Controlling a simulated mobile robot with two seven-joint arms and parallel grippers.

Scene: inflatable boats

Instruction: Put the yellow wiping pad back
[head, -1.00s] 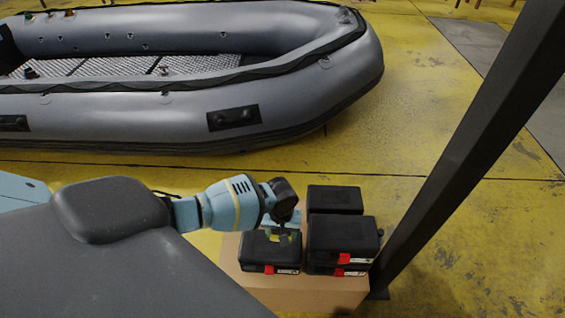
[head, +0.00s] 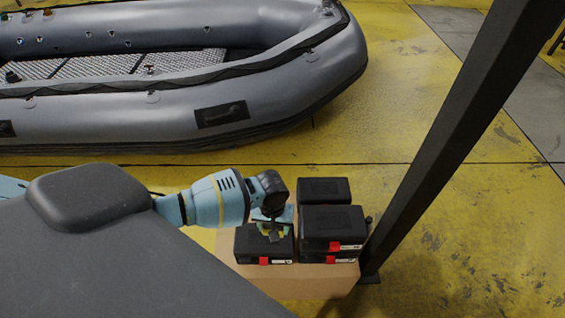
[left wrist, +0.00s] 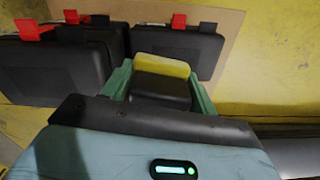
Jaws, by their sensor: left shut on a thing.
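The yellow wiping pad (left wrist: 160,66) shows in the left wrist view as a yellow strip with a dark block against it. It sits between the green fingers of my left gripper (left wrist: 160,88), which is shut on it. In the head view my left gripper (head: 271,226) is over the front left black case (head: 264,243). The pad is hard to make out there, and I cannot tell whether it touches the case. My right gripper is in neither view.
Black cases with red latches, a stacked pair (head: 332,222) and one behind (head: 325,190), stand on a cardboard box (head: 300,285). A dark post (head: 440,130) rises close to their right. A grey inflatable boat (head: 250,95) lies behind. Yellow floor is clear between.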

